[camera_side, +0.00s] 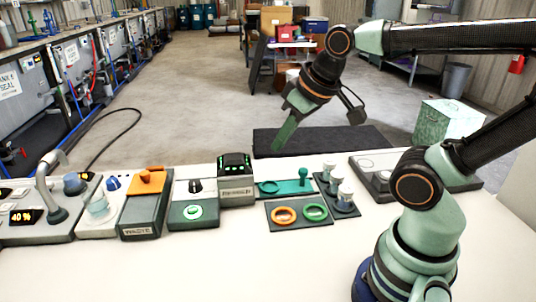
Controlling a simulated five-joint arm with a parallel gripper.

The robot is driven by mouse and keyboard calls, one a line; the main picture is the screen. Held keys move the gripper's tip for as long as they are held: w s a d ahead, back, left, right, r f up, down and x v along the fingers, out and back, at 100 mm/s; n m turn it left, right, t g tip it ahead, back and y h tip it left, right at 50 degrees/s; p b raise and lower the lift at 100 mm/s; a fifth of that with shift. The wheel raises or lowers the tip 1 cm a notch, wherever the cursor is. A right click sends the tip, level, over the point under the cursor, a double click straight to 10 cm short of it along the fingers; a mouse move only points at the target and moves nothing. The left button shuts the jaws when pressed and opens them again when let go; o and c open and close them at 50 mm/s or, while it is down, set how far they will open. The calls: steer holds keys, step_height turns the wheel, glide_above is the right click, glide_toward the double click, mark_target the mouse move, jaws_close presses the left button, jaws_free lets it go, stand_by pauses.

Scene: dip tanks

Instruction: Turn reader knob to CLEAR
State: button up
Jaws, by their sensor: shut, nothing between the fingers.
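A grey and dark green unit (181,217) stands on the white bench, left of centre. It carries a small black knob (195,186) on its pale upper face and a round green button below. Right beside it is a box with a lit green display (235,165), which may be the reader's screen. The lettering and the knob's pointer are too small to read. My gripper (277,147) is shut and empty. Its green fingers point down and left, in the air above the bench's back edge, to the right of the knob and well apart from it.
An orange-handled box (146,199) stands left of the knob unit. A green slide plate (285,188), a mat with an orange ring (284,216) and a green ring (315,212), and a rack of capped vials (345,195) lie to the right. The bench's front is clear.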

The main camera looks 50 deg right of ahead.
steer(key=o, duration=1)
steer(key=shift+w+r, duration=0.2)
steer(key=shift+w, duration=0.1)
steer(key=shift+o, duration=0.9)
steer(key=w+r+m+g, duration=0.1)
steer(key=w+r, duration=0.2)
steer(key=w, duration=0.4)
steer(key=m+g, duration=0.4)
steer(key=m, duration=0.1)
glide_above(195, 182)
step_height(195, 182, down, 13)
step_height(195, 182, down, 12)
jaws_close()
